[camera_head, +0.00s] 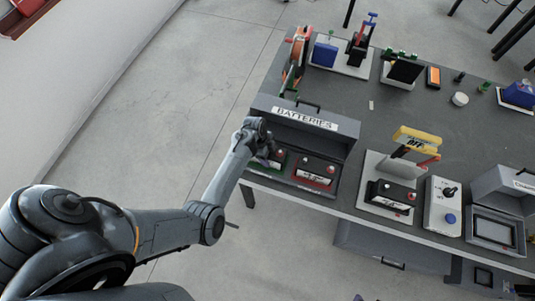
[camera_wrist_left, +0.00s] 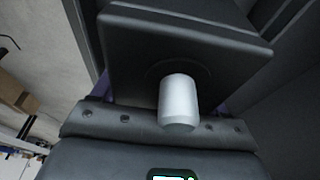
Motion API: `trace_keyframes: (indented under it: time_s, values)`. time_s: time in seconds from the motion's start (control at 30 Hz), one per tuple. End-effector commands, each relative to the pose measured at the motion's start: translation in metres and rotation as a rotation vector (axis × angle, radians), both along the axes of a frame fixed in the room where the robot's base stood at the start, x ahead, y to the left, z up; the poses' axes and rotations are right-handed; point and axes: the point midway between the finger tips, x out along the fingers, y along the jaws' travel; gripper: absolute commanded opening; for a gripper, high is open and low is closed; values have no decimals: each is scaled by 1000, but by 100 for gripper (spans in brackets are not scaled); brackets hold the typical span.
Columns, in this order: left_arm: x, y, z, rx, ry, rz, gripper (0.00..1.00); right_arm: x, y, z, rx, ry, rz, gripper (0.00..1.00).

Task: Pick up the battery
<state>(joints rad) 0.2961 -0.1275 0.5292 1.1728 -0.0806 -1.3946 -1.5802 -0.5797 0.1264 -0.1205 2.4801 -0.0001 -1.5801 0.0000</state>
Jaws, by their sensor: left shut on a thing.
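The open grey box labelled BATTERIES (camera_head: 303,119) stands at the near left of the workbench. It holds a black battery with a red tray under it (camera_head: 318,169) on the right side and a green-edged slot on the left side. My left gripper (camera_head: 268,161) reaches into the left side and partly hides what is there. In the left wrist view, a dark battery (camera_wrist_left: 185,45) with a silver terminal (camera_wrist_left: 178,98) fills the middle, and my left gripper is shut on it. The fingers are mostly hidden. My right gripper is not in view.
Another black battery (camera_head: 391,194) sits on a white stand beneath a yellow sign (camera_head: 415,140). A grey control box (camera_head: 443,205) and an open case (camera_head: 495,222) stand farther right. Tools and devices line the back; the bench middle (camera_head: 370,125) is mostly clear.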

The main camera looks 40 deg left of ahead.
Motion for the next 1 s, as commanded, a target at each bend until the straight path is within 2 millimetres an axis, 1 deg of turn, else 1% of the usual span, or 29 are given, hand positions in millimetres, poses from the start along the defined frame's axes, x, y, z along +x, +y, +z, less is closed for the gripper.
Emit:
trace_keyframes:
  time_s: [0.03, 0.23, 0.37, 0.47, 0.57, 0.67, 0.77, 0.87, 1.0]
  values:
    - [3, 0, 4, 2, -7, -1, 0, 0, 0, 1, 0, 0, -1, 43]
    - [3, 0, 4, 2, -7, -1, 0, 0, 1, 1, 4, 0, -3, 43]
    - [3, 0, 8, 2, -8, -1, 0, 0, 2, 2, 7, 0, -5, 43]
    - [3, 0, 15, 1, -8, -1, 0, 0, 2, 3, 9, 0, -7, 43]
    - [4, 0, 25, 2, -10, 0, 0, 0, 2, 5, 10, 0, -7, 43]
    - [3, 0, 39, 3, -10, -1, 0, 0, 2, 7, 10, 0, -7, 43]
    - [3, 1, 57, 3, -10, -1, 0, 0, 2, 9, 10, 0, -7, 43]
    - [4, 1, 79, 4, -12, 0, 0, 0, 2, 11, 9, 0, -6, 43]
    - [4, 0, 112, 3, -13, 1, 0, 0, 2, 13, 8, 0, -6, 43]
